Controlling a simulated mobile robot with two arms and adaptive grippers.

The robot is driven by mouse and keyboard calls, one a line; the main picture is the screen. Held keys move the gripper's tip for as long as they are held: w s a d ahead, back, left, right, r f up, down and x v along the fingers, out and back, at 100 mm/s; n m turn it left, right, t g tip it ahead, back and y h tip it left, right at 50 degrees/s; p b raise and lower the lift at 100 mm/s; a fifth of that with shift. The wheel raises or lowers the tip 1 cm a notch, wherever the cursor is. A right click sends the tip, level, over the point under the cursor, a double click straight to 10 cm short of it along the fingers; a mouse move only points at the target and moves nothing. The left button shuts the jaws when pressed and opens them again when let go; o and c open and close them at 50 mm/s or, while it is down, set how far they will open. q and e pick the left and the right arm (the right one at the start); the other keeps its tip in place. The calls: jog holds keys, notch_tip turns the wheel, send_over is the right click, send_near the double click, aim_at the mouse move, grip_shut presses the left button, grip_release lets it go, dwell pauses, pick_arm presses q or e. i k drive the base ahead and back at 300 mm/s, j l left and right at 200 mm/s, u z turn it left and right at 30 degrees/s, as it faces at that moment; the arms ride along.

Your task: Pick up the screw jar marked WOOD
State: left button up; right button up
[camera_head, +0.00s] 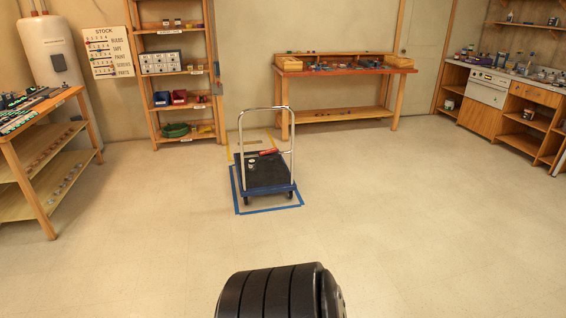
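I cannot make out a jar marked WOOD in the head view. Several small jar-like items stand on the top of the wooden shelf unit (172,71) at the back left and on the counter (520,72) at the right, too small to read. Neither my left nor my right gripper shows in the head view.
A platform trolley (265,172) with a chrome handle stands inside blue floor tape in the middle. A workbench (345,70) stands against the back wall, a slanted-top rack (45,150) at the left.

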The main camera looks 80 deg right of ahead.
aim_at(252, 162)
jog(key=z, duration=2.55)
jog(key=i+j+u, duration=0.1)
jog(key=i+u, duration=0.4)
jog(key=i, duration=0.85)
jog(key=i+z, duration=0.2)
jog(key=i, duration=0.35)
jog(key=i+j+z, duration=0.2)
jog(key=i, duration=0.3)
jog(key=i+j+z, duration=0.2)
jog(key=i, duration=0.35)
